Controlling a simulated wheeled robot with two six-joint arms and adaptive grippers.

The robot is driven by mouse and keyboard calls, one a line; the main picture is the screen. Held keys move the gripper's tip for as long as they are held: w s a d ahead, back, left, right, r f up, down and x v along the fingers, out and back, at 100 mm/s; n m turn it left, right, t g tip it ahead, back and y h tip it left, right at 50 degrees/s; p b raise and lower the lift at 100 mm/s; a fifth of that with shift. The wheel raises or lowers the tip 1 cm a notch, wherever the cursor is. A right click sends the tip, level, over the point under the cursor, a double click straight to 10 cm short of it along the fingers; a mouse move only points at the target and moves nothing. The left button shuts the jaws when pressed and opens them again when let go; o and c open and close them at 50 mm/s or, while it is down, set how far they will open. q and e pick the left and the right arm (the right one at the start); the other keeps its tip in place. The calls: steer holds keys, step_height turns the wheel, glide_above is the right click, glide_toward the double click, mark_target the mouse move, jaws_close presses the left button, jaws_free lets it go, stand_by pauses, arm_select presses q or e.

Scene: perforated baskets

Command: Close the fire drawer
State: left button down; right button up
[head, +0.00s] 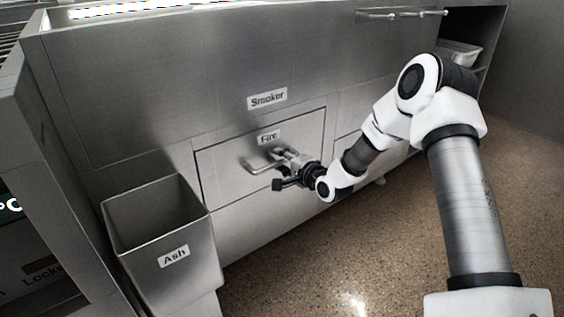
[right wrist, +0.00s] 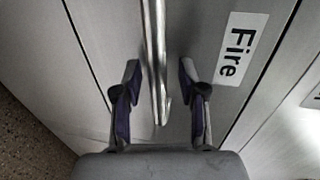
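The fire drawer (head: 225,178) has a grey metal front with a "Fire" label (head: 268,137) and a bar handle (head: 262,161). In the head view its front looks about flush with the smoker, with thin dark seams; I cannot tell whether a small gap remains. My right gripper (head: 281,169) is at the handle's right part. In the right wrist view, its two fingers (right wrist: 158,78) are apart, one on each side of the handle bar (right wrist: 154,45), with visible space on both sides. The "Fire" label also shows there (right wrist: 239,50). My left gripper is out of view.
The ash drawer (head: 165,245), an open-topped metal bin, stands pulled out at lower left. The smoker front (head: 200,70) rises behind, with a rail handle (head: 400,13) at the top. A shelf with a pan (head: 460,52) is at upper right. Speckled floor (head: 350,260) lies open in front.

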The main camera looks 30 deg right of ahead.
steer(key=v, duration=1.2)
steer(key=shift+f, duration=0.1)
